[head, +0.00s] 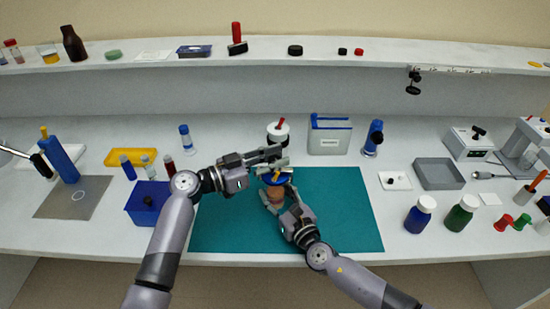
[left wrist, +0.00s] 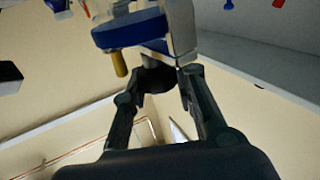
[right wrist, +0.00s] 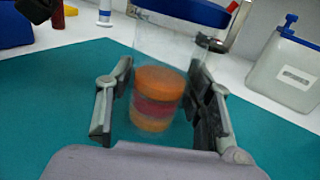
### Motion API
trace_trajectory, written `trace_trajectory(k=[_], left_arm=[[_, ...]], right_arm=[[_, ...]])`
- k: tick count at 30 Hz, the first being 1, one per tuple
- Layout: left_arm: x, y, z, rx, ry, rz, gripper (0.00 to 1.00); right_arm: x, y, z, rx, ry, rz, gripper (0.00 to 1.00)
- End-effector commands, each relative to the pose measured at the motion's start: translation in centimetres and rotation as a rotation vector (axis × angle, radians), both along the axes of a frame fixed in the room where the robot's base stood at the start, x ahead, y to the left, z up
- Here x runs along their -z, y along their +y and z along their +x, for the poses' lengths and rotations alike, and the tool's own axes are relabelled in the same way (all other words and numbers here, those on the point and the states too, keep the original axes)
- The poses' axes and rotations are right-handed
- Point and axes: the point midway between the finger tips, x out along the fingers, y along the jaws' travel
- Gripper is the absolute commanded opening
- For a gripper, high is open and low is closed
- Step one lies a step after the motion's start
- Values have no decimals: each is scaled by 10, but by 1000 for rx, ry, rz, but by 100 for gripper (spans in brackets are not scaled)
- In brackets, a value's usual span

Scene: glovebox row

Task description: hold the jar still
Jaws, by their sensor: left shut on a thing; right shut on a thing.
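The jar (head: 277,193) is clear, with a blue lid and orange and red layers inside. It stands over the teal mat, and in the right wrist view the jar (right wrist: 158,98) is between the fingers of my right gripper (right wrist: 160,105), which is shut on its body. My left gripper (head: 280,158) is above and behind the lid. In the left wrist view its fingertips close on a small dark rounded piece (left wrist: 155,79) near the blue lid (left wrist: 130,32); a yellow peg (left wrist: 118,63) sticks out beside it. What that dark piece belongs to is unclear.
The teal mat (head: 345,220) is clear to the right of the jar. A white-capped jar (head: 277,133) stands close behind my left gripper, and a blue-topped container (head: 329,137) is behind right. A blue box (head: 147,203) is at left; blue and green bottles (head: 462,213) stand at right.

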Motion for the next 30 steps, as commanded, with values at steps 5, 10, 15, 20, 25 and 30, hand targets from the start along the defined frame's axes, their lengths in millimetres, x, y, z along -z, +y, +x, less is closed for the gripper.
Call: trace_trajectory(k=[5, 10, 15, 20, 25, 30], left_arm=[[1, 0, 1, 55, 3, 0, 0], [1, 0, 1, 161, 2, -4, 0], [1, 0, 2, 290, 0, -11, 0], [1, 0, 1, 384, -2, -16, 0], [1, 0, 2, 464, -4, -18, 0], [3, 1, 3, 523, -4, -17, 0]], right_arm=[[0, 0, 0, 0, 1, 0, 6], [0, 0, 0, -1, 0, -1, 6], [0, 0, 0, -1, 0, -1, 6], [0, 0, 0, -1, -1, -2, 6], [0, 1, 0, -2, -1, -2, 6], [0, 1, 0, -2, -2, -1, 6]])
